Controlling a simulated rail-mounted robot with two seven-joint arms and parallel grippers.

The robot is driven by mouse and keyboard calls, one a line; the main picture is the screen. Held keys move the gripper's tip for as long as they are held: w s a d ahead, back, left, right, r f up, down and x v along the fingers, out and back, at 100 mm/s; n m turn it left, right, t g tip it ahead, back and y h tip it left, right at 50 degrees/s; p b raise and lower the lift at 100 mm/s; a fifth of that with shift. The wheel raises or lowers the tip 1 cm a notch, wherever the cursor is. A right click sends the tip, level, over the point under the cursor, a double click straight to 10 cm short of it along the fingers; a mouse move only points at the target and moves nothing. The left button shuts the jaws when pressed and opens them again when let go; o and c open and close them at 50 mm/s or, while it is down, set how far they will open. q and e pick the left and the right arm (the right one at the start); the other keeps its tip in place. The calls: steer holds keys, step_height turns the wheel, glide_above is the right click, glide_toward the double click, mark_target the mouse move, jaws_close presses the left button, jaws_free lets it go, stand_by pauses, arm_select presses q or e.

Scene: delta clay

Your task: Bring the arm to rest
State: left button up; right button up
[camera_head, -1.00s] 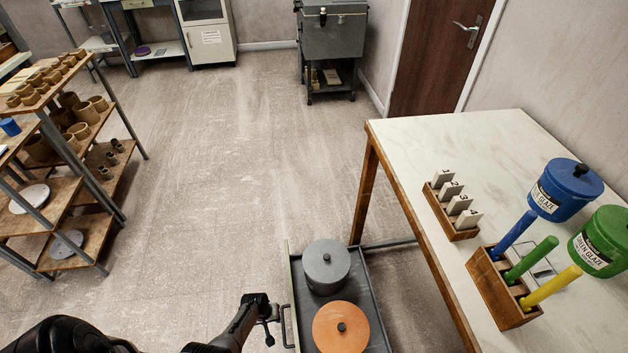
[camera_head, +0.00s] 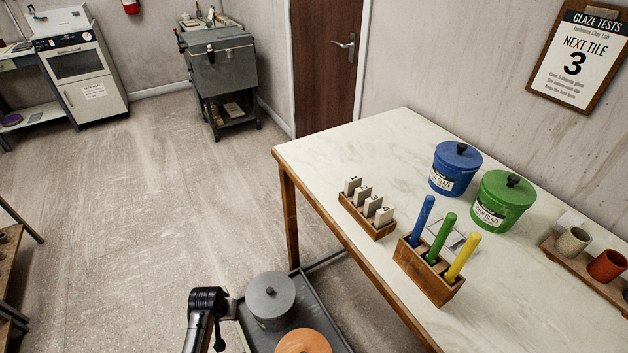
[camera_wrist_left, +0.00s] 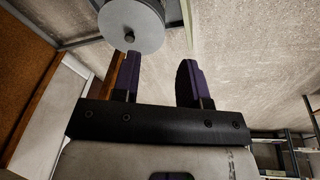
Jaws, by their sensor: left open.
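My left arm comes in at the bottom of the head view, and its gripper (camera_head: 230,306) is beside the left edge of a grey tray (camera_head: 335,322). In the left wrist view the two dark fingers of the left gripper (camera_wrist_left: 158,82) stand apart with nothing between them. A grey lidded pot (camera_head: 270,298) sits in the tray; its round lid also shows past the fingers in the wrist view (camera_wrist_left: 118,20). An orange lid (camera_head: 303,342) is in front of it, cut by the frame edge. My right gripper is in neither view.
A pale-topped table (camera_head: 330,160) stands right of the tray. It bears a numbered tile rack (camera_head: 368,222), a wooden block with coloured sticks (camera_head: 428,272), a blue glaze pot (camera_head: 456,170) and a green one (camera_head: 503,202). The floor to the left (camera_head: 130,220) is clear.

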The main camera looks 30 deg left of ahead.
arm_select(q)
steer(key=s+d+r+m+t+p, duration=0.1)
steer(key=s+d+r+m, duration=0.1)
steer(key=d+r, duration=0.45)
steer(key=s+d+r+m+t+y+p, duration=0.1)
steer(key=d+r+m+t+p, duration=0.15)
steer(key=r, duration=0.65)
steer(key=s+d+r+m+p, duration=0.1)
steer(key=s+d+r, duration=0.1)
steer(key=d+r, duration=0.45)
steer(key=s+d+r+m+g+h+p, duration=0.1)
steer(key=s+d+p, duration=0.15)
steer(key=s, duration=0.45)
steer(key=s+d+r+m+g+p, duration=0.1)
steer(key=s+d+r+p, duration=0.15)
steer(key=s, duration=0.45)
step_height(320, 180, up, 36)
steer(key=p, duration=3.7)
steer(key=shift+s+d+r+p, duration=0.25)
steer(key=shift+s+p, duration=0.1)
steer(key=shift+s, duration=0.1)
steer(key=shift+s, duration=0.1)
